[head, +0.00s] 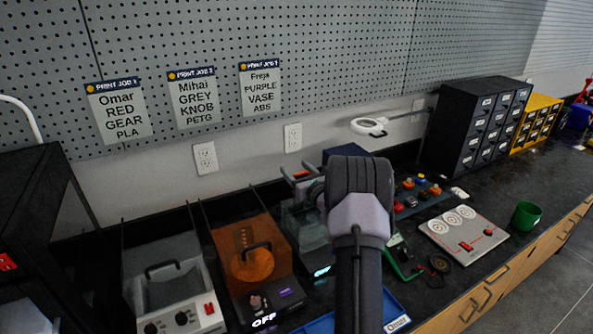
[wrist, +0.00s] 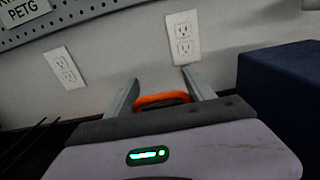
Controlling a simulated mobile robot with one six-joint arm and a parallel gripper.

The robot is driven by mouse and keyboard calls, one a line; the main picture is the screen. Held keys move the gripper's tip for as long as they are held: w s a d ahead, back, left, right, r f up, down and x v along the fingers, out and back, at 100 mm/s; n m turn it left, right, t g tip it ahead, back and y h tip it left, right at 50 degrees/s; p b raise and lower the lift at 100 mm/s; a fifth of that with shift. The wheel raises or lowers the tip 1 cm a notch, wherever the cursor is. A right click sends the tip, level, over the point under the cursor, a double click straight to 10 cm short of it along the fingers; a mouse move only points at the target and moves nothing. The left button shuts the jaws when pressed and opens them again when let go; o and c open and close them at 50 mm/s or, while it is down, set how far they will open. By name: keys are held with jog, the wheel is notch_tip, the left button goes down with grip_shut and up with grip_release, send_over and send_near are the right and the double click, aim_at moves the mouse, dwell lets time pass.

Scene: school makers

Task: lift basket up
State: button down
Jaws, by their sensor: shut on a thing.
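My gripper (head: 296,178) is raised in front of the wall above the row of bath units, with its fingers pointing left in the head view. In the wrist view my gripper (wrist: 160,84) is shut on an orange handle (wrist: 161,98), which lies between its two grey fingers. I take this for the basket's handle. The basket's body cannot be made out; my arm and gripper housing hide what is below. The third bath unit (head: 301,226) stands under my gripper, partly covered by my arm.
An orange-lit bath unit (head: 275,297) marked OFF and a grey one (head: 208,308) stand to the left, each with a black handle. A dark blue box (wrist: 285,90) is close on the right. A drawer cabinet (head: 470,125) and green cup (head: 527,216) are further right.

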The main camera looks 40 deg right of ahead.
notch_tip(320, 180, up, 8)
jog(key=p, duration=0.4)
jog(key=shift+p, duration=0.35)
jog(key=shift+d+r, duration=0.1)
jog(key=shift+r, duration=0.05)
jog(key=c, duration=0.6)
grip_release()
jog(key=shift+c, duration=0.2)
jog(key=shift+s, duration=0.1)
jog(key=p+v, duration=0.2)
jog(key=v, duration=1.5)
jog(key=shift+s, duration=0.2)
